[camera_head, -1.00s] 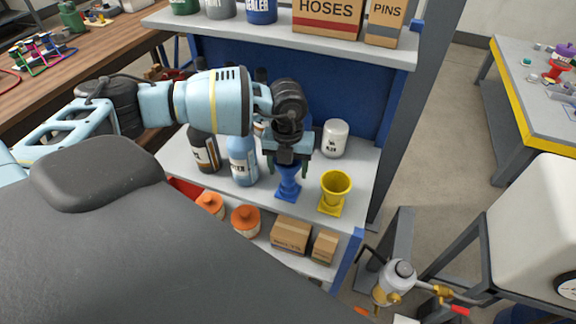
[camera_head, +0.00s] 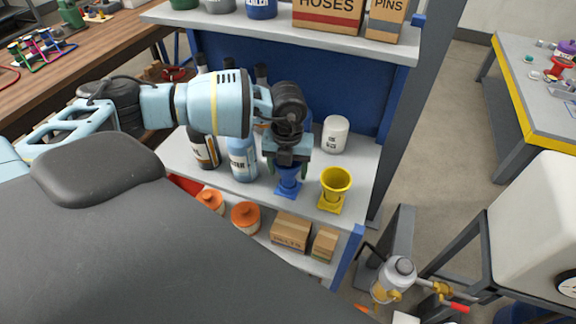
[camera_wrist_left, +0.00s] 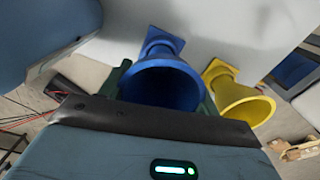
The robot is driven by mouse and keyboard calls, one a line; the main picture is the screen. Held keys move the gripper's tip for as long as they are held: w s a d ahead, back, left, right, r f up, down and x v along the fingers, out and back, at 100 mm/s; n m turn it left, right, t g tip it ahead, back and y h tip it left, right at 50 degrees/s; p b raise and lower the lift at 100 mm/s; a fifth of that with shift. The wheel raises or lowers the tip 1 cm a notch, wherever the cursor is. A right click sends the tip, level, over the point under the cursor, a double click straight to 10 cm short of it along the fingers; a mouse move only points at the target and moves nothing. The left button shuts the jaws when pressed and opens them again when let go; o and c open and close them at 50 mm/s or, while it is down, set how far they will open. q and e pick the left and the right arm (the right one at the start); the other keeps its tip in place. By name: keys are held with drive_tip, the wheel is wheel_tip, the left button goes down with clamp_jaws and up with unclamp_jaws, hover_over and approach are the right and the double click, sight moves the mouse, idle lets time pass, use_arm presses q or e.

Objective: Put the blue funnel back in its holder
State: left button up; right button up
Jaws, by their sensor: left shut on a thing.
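The blue funnel (camera_head: 288,181) stands upright on the middle shelf, with its square blue foot low on the shelf. My left gripper (camera_head: 288,162) is above it, pointing down, and is shut on its upper part. In the left wrist view the blue funnel (camera_wrist_left: 160,82) shows its wide mouth toward the camera, between the green fingers (camera_wrist_left: 165,92). I cannot tell whether its foot rests on the shelf or hangs just above it. A holder for the blue funnel cannot be made out. My right gripper is not in view.
A yellow funnel (camera_head: 334,188) stands close to the right of the blue one. Dark and light blue bottles (camera_head: 242,158) stand to the left, and a white jar (camera_head: 335,134) behind. The upper shelf (camera_head: 290,37) overhangs the back.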

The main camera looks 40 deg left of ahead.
use_arm(q)
drive_tip(key=shift+f, duration=0.3)
drive_tip(key=shift+f, duration=0.5)
idle(0.4)
drive_tip(key=o, duration=1.3)
drive_tip(key=shift+c, duration=0.2)
wheel_tip(320, 180, up, 8)
drive_tip(key=shift+f, duration=0.1)
